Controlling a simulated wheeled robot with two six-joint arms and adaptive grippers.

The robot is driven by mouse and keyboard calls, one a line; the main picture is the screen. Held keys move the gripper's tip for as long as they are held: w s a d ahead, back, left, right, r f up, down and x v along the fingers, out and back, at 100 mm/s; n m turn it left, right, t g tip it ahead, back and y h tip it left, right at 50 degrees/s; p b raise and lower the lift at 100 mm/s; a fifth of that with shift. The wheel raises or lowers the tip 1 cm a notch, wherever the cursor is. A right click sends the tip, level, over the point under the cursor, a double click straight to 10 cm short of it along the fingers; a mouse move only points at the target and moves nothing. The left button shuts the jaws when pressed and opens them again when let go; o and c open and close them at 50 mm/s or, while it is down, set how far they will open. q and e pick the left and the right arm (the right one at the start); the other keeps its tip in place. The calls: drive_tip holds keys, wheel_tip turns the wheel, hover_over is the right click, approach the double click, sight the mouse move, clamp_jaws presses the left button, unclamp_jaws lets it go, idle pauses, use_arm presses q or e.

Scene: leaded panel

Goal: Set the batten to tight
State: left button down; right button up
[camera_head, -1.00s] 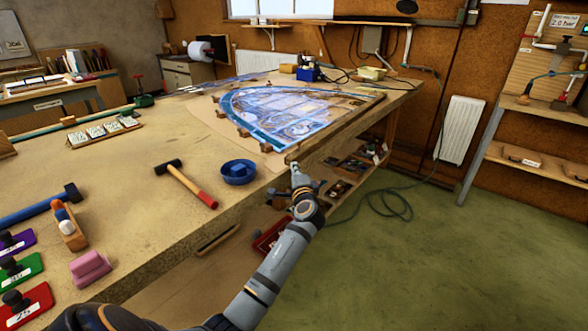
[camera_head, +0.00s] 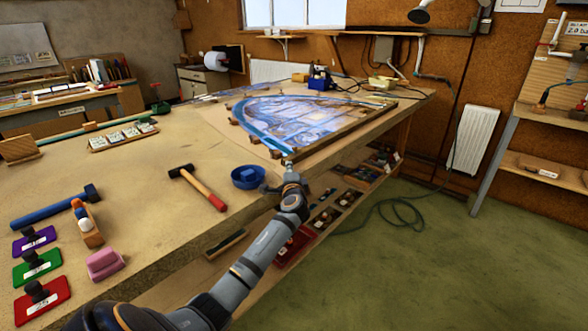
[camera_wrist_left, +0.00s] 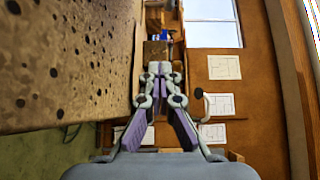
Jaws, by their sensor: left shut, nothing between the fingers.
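The batten (camera_head: 345,133) is a long wooden strip along the right edge of the blue stained-glass panel (camera_head: 295,120) on the bench. My left gripper (camera_head: 289,168) is at the bench's front edge, by the batten's near end and just right of the blue bowl. Its fingers are together and empty. In the left wrist view the closed fingertips (camera_wrist_left: 160,68) point at a small wooden end piece beyond them. I cannot tell whether they touch it. My right gripper is not in view.
A blue bowl (camera_head: 248,177) and a hammer (camera_head: 197,188) lie left of my gripper. Wooden blocks border the panel's left side. Shelves with boxes (camera_head: 350,200) sit under the bench.

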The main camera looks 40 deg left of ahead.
use_arm(q)
drive_tip(key=shift+s+a+r, duration=0.15)
drive_tip(key=shift+a+r, duration=0.2)
drive_tip(key=shift+a, duration=0.1)
drive_tip(key=shift+s+d, duration=0.1)
drive_tip(key=shift+s+d+f, duration=0.1)
drive_tip(key=shift+s+f, duration=0.15)
drive_tip(key=shift+s, duration=0.05)
drive_tip(key=shift+s+d+f, duration=0.25)
drive_tip(key=shift+s+d, duration=0.05)
drive_tip(key=shift+s, duration=0.2)
drive_tip(key=shift+s+d+f, duration=0.2)
drive_tip(key=shift+s+d, duration=0.05)
drive_tip(key=shift+s, duration=0.2)
drive_tip(key=s+d, duration=0.2)
drive_tip(key=d, duration=0.1)
drive_tip(key=s+d, duration=0.1)
drive_tip(key=shift+d+r, duration=0.3)
drive_tip(key=shift+d, duration=0.1)
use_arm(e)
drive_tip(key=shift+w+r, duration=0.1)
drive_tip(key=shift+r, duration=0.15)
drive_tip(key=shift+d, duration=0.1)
use_arm(q)
drive_tip(key=shift+d, duration=0.1)
